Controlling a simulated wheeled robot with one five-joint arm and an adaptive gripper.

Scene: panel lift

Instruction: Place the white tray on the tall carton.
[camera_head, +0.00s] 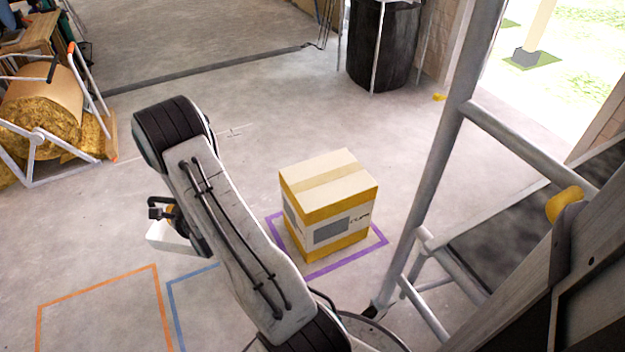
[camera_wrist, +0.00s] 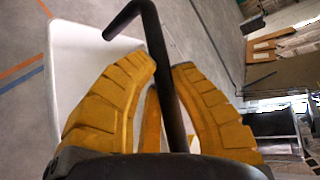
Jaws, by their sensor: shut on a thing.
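The tall carton (camera_head: 312,211), tan with yellow bands and a white printed label, stands upright on the floor inside a purple outline. Its top is bare. The white tray (camera_head: 168,238) is left of the carton, beneath my gripper (camera_head: 172,214) and partly hidden by my arm. In the wrist view, the yellow fingers of my gripper (camera_wrist: 165,78) are closed around a dark bent handle (camera_wrist: 160,50), with the white tray (camera_wrist: 78,60) beyond them. The tray is apart from the carton; its exact height above the floor is hard to tell.
Orange (camera_head: 97,287) and blue (camera_head: 178,310) floor outlines lie at the lower left. A metal frame (camera_head: 445,140) stands right of the carton. A dark bin (camera_head: 383,45) is behind, and a cart with a yellow roll (camera_head: 42,112) is far left. The floor between is clear.

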